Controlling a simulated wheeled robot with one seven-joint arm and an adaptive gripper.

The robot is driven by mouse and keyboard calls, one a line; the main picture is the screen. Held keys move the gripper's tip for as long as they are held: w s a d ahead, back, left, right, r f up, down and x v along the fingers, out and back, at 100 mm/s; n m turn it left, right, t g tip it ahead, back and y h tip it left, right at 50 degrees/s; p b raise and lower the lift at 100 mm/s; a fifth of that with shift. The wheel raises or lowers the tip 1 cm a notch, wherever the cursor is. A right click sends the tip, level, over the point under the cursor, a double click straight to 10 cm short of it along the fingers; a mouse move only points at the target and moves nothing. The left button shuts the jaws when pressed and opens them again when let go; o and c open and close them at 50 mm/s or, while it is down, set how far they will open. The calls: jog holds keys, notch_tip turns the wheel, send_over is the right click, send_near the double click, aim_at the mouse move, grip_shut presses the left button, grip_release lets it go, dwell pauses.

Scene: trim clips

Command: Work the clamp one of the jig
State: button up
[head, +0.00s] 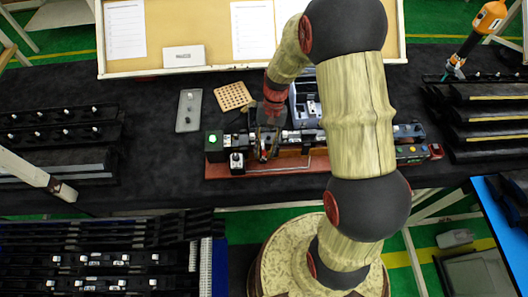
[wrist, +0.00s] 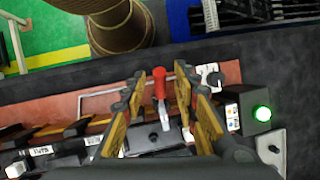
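The jig (head: 285,165) is a long reddish-brown base with dark and metal parts, lying across the black table in the head view. Its base also shows in the wrist view (wrist: 60,115). A clamp with a red-tipped lever (wrist: 160,85) stands near the middle of the wrist view, beside a dark block. I cannot tell its clamp number. My gripper (wrist: 168,85) is open, its yellow-faced fingers on either side of the red lever, with gaps visible. In the head view my gripper (head: 265,142) is over the jig's left part, and my arm hides part of the jig.
A box with a lit green lamp (head: 213,141) is at the jig's left end. A grey tray (head: 188,111) and a pegboard (head: 233,96) lie behind it. Black racks stand left (head: 60,130) and right (head: 495,115).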

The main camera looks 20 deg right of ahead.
jog(key=shift+x, duration=1)
jog(key=shift+c, duration=1.3)
grip_shut()
